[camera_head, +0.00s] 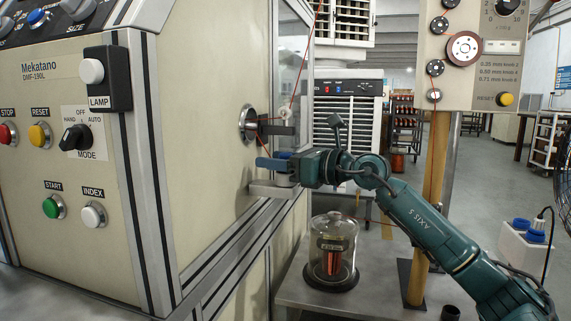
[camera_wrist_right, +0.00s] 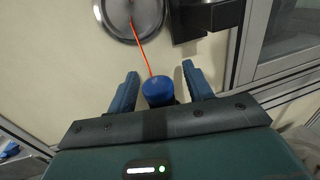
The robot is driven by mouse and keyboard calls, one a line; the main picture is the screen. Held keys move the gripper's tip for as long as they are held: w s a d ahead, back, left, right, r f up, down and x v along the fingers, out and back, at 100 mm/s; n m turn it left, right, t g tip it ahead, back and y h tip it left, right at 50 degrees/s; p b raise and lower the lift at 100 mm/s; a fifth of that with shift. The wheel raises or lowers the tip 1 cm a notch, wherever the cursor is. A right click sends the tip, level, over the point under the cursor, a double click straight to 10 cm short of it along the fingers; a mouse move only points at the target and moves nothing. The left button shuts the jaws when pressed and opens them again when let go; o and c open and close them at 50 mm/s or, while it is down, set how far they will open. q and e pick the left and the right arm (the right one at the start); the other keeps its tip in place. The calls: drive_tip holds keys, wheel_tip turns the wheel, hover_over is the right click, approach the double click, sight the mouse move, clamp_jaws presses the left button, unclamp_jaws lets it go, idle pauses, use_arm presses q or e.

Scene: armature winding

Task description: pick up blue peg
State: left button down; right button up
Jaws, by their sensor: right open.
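The blue peg (camera_wrist_right: 157,88) shows in the right wrist view as a round blue top between the two blue fingers of my right gripper (camera_wrist_right: 160,71). The fingers are apart, with a visible gap on each side of the peg. In the head view my right gripper (camera_head: 268,163) is at the machine's side wall, just below the round port, above a grey ledge (camera_head: 270,188). There the fingers largely hide the peg. An orange wire runs from the port down to the peg in the wrist view. My left gripper is not in view.
The beige machine (camera_head: 210,130) fills the left, with a round metal port (camera_head: 248,124) and a dark bracket (camera_head: 277,130) above the gripper. A glass jar (camera_head: 331,250) stands on the low table below my right arm. A wooden post (camera_head: 435,200) rises behind the arm.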

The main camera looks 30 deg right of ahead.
clamp_jaws()
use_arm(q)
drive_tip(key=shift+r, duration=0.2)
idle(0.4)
